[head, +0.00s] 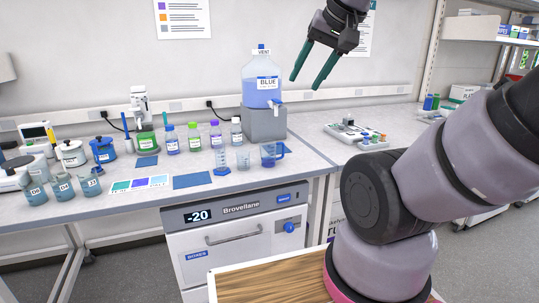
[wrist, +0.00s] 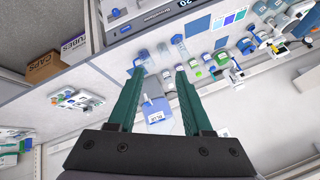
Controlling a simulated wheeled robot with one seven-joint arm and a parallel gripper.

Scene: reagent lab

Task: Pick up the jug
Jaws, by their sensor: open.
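The jug (head: 268,154) is a small clear blue-tinted vessel with a handle on its right side. It stands upright on the bench near the front edge, in front of the grey block. In the wrist view the jug (wrist: 142,58) shows beyond the left fingertip. My gripper (head: 304,82) is open and empty, with dark green fingers. It hangs high above the bench, to the right of the large blue carboy (head: 262,88), well above and apart from the jug. The wrist view shows the open fingers (wrist: 160,72) with nothing between them touching.
The carboy stands on a grey block (head: 264,124) with its tap over the jug's side. A clear beaker (head: 243,158) and a graduated cylinder (head: 222,160) stand left of the jug. Several bottles are behind. A tray of parts (head: 356,134) lies to the right.

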